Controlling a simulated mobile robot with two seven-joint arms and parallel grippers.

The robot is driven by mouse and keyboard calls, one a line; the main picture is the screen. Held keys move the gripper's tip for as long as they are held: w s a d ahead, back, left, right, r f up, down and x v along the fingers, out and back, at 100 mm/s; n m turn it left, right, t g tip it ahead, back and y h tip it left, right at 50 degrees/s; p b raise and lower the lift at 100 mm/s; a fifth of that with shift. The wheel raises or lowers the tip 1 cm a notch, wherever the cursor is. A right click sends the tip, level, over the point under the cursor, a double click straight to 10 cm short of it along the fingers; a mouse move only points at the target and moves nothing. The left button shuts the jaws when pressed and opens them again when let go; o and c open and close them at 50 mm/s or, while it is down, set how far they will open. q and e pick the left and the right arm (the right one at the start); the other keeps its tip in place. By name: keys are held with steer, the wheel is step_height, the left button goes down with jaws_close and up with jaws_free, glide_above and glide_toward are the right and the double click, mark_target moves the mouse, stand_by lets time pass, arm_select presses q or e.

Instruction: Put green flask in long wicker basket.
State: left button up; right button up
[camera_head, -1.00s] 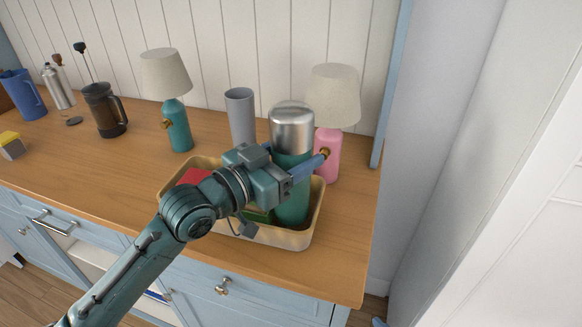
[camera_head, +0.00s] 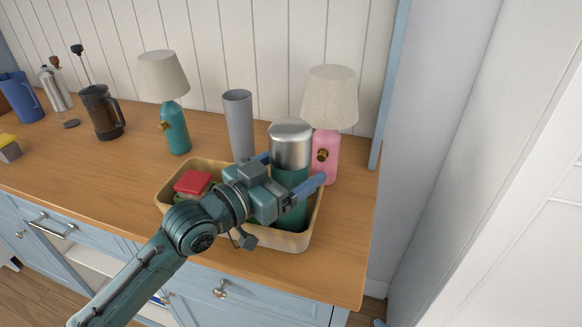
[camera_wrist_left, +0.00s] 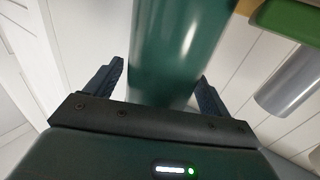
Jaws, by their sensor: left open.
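The green flask (camera_head: 291,178), with a silver cap, stands roughly upright inside the right end of the long wicker basket (camera_head: 285,241). Its base is hidden by the basket wall and my arm. My left gripper (camera_head: 293,168) is open, with one finger on each side of the flask's body. In the left wrist view the flask (camera_wrist_left: 180,50) fills the space between the two fingers (camera_wrist_left: 160,72), with a slight gap visible on the left side.
A red-lidded container (camera_head: 193,183) is in the basket's left part. A grey cup (camera_head: 239,125) and a pink lamp (camera_head: 326,158) stand close behind. A teal lamp (camera_head: 175,128) and a dark press (camera_head: 101,112) are farther left.

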arm_select(q)
steer(key=shift+r, duration=0.25)
arm_select(e)
steer(key=shift+w+a+f+b, duration=0.1)
steer(key=shift+a+f+b, duration=0.2)
steer(key=shift+b, duration=0.25)
arm_select(q)
steer(key=v, duration=1.2)
arm_select(e)
steer(key=shift+w+d+r, duration=0.1)
steer(key=shift+r, duration=0.1)
arm_select(q)
steer(key=shift+f, duration=0.1)
arm_select(e)
steer(key=shift+f, duration=0.2)
